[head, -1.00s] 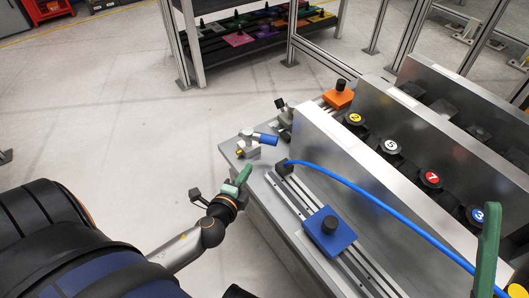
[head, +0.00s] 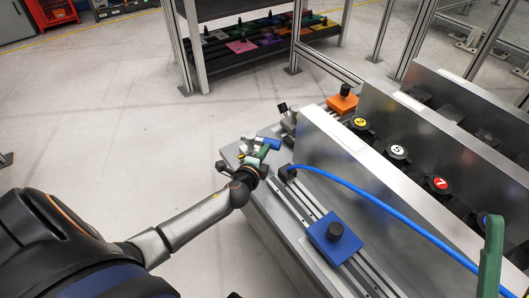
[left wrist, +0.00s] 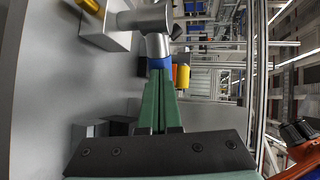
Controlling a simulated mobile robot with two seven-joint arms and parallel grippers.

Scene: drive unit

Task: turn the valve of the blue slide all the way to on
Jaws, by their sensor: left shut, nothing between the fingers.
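The valve is a small silver fitting (head: 250,145) with a blue-sleeved handle (head: 272,143), on the near left corner of the metal bench. The blue slide (head: 333,240), a block with a black knob, sits on rails along the bench. My left gripper (head: 264,152) has green fingers and is right beside the valve handle. In the left wrist view, the shut green fingers (left wrist: 158,100) point at the blue sleeve (left wrist: 160,63) below the silver valve body (left wrist: 148,20); whether they touch is unclear. One green finger of my right gripper (head: 490,258) shows at the lower right; its opening is hidden.
A blue hose (head: 385,205) arcs over the bench from a dark block (head: 287,172). A tall metal plate (head: 345,150) stands right of the rails. An orange block (head: 343,100) with a black knob lies behind. The floor left of the bench is clear.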

